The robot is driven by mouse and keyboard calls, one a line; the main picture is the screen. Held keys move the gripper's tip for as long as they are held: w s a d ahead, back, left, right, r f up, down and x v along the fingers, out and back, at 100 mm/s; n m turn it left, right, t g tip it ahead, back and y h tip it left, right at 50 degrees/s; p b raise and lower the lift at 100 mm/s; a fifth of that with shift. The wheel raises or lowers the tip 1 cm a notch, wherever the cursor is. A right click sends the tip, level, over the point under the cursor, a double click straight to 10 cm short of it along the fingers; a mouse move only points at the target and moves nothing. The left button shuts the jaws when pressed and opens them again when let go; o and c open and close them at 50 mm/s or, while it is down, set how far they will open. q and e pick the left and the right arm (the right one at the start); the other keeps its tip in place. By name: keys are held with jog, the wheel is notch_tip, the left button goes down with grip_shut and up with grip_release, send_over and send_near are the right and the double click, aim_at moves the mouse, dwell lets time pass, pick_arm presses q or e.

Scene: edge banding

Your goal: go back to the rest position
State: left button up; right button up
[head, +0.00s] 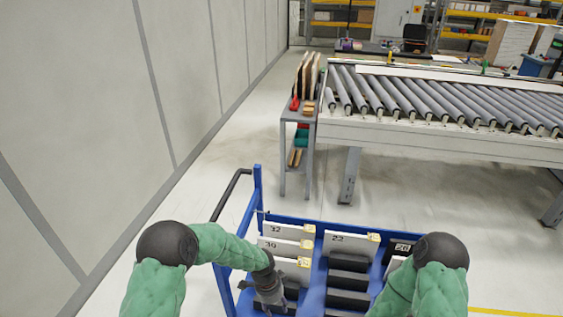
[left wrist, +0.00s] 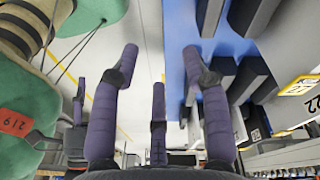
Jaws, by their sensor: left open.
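My left gripper (head: 270,297) is at the bottom of the head view, low over the left side of a blue rack cart (head: 316,287). In the left wrist view its purple-wrapped fingers (left wrist: 159,60) stand well apart with nothing between them. The cart holds white panels, among them 32 (head: 289,238), 30 (head: 283,249) and 22 (head: 347,243); their lower parts are hidden. My right arm comes in at the bottom right of the head view, beside panel 26 (head: 403,247); its gripper does not show there.
A roller conveyor (head: 440,98) stands beyond the cart. A small grey shelf stand (head: 296,117) with boards on top is at its left end. A pale wall (head: 120,90) runs along the left. The floor (head: 225,150) between wall and stand is clear.

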pick_arm(q)
jog(key=s+a+f+n+h, duration=0.1)
jog(key=s+a+f+n, duration=0.2)
jog(key=s+n, duration=0.5)
jog(key=s+a+f+n+h, duration=0.1)
jog(key=s+a+f+n, duration=0.3)
jog(key=s+n, duration=0.4)
jog(key=s+f, duration=0.1)
jog(key=s, duration=0.2)
jog(key=shift+a+f+n+t, duration=0.25)
jog(key=shift+f+n+t, duration=0.15)
